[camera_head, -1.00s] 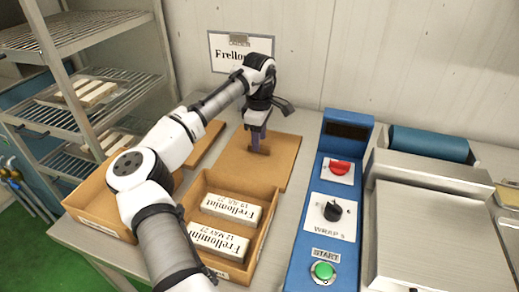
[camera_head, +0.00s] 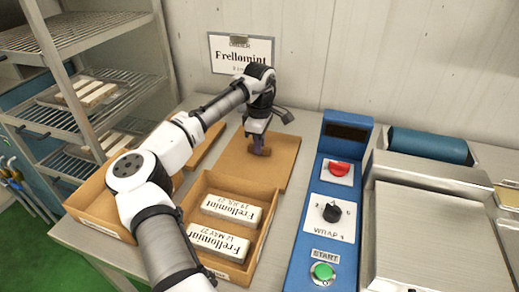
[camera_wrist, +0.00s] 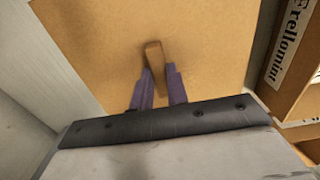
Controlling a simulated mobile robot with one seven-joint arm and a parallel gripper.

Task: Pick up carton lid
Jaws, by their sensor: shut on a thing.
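The carton lid (camera_head: 281,165) is a flat brown cardboard panel with a small upright brown tab in its middle. It lies behind the open carton, at the back of the table. My gripper (camera_head: 259,144) points down over the lid and is shut on its tab. In the wrist view the purple fingers (camera_wrist: 160,88) stand on either side of the tab (camera_wrist: 155,62), with the lid (camera_wrist: 110,50) spread beneath. I cannot tell whether the lid is clear of the table. The open carton (camera_head: 262,238) holds two white Frellomint bars (camera_head: 218,241).
Another brown box (camera_head: 95,212) stands left of the carton, partly behind my arm. A blue control panel (camera_head: 318,240) with a red and a green button is close on the right, beside a metal machine (camera_head: 440,240). A wire rack (camera_head: 75,110) is at left. The wall is behind.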

